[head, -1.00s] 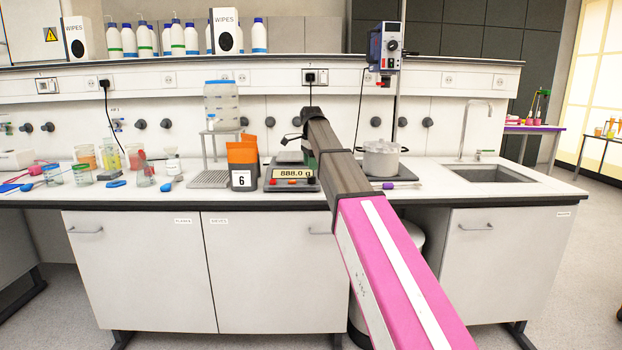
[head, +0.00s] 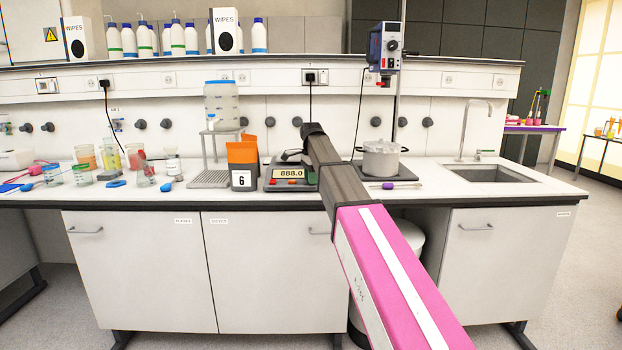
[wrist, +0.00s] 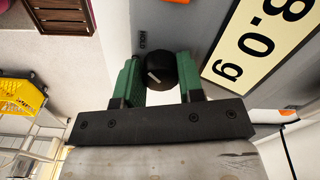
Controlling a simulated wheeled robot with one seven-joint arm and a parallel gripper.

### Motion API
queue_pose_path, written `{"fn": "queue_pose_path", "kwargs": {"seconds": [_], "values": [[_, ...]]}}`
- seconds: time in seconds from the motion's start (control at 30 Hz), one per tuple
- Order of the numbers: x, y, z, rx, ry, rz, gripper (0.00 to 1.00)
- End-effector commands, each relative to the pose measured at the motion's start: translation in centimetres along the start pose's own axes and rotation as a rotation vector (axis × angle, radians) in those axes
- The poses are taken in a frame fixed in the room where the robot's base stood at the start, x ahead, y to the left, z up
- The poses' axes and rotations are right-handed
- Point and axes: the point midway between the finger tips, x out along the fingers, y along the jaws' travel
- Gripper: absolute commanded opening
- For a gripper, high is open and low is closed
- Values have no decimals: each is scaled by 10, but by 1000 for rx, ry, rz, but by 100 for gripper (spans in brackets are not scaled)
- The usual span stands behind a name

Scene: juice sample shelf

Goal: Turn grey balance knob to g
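The balance (head: 268,184) stands on the bench, left of my arm in the head view. Its display (head: 290,174) reads 888.0, and my arm covers its right end. In the wrist view the display (wrist: 258,50) shows "8.0 g". The dark grey balance knob (wrist: 161,68) has a white pointer line, slanted in the picture. My gripper (wrist: 158,76) has its green fingers on both sides of the knob, which fills the gap between them.
A pot (head: 381,160) on a dark plate is to the right, with a purple-handled tool (head: 398,185) in front. Jars and samples fill the left bench.

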Motion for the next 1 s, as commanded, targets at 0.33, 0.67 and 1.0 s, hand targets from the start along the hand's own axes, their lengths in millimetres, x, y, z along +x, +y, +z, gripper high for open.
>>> {"fn": "queue_pose_path", "kwargs": {"seconds": [0.33, 0.67, 1.0], "values": [[0, 0, 0, -77, -1, -1, 12], [0, 1, 0, -336, -3, -1, 12], [-1, 1, -1, -659, -6, -2, 12]]}}
